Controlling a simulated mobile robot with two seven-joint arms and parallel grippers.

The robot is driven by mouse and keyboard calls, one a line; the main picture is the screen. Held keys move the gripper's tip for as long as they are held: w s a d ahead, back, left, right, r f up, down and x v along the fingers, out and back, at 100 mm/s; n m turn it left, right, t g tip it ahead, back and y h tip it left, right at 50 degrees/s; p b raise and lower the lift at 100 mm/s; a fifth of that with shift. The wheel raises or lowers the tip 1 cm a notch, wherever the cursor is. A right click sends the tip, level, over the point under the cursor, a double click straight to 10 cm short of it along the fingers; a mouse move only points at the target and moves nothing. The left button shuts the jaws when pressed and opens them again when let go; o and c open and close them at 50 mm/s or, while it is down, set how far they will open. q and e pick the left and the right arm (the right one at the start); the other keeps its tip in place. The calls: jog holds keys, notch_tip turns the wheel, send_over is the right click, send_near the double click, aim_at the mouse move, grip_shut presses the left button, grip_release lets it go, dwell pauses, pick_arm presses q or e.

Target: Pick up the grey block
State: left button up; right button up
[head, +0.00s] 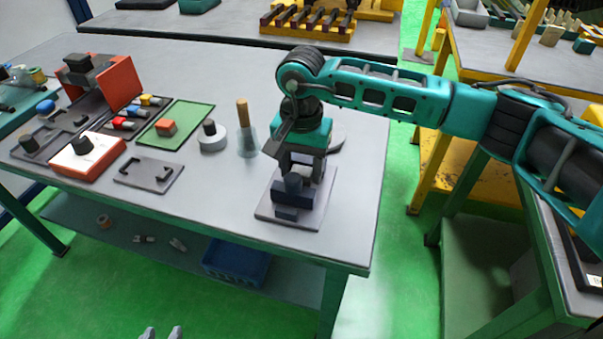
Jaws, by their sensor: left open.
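A dark grey-blue stepped block (293,190) stands on the plate right below and in front of the jaws. The fingers reach down close behind the block's top. I cannot tell whether they touch it or straddle it. My gripper hides part of the block's far side.
The grey table (220,210) holds a white disc with a dark knob (213,137), a cone with a wooden handle (246,130), a green tray (177,142) and a white-and-red box (88,160) to the left. The plate's front and left sides have free table.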

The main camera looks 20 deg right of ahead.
jog(key=c, duration=0.8)
jog(key=shift+o, duration=0.2)
